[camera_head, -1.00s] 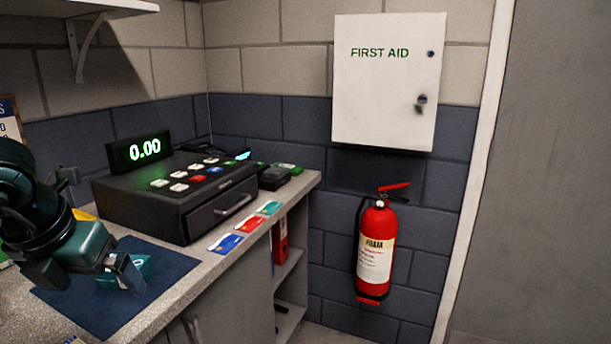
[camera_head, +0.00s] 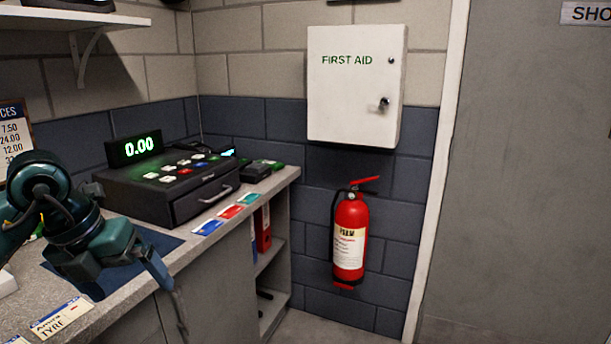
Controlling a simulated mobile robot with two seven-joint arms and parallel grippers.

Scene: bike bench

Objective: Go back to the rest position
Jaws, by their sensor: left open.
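My left gripper (camera_head: 170,295) is at the lower left, pointing down past the counter's front edge. It is open, with nothing visible between its fingers. My left arm comes in from the left and covers part of the dark blue mat (camera_head: 160,240) on the counter (camera_head: 225,222). The small teal box seen earlier on the mat is not visible now. My right gripper is not in view.
A black cash register (camera_head: 150,198) with a 0.00 display stands on the counter. Several coloured cards (camera_head: 232,211) lie along its edge. A labelled tag (camera_head: 62,318) lies in front. A fire extinguisher (camera_head: 350,238) and first aid cabinet (camera_head: 355,90) are on the wall.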

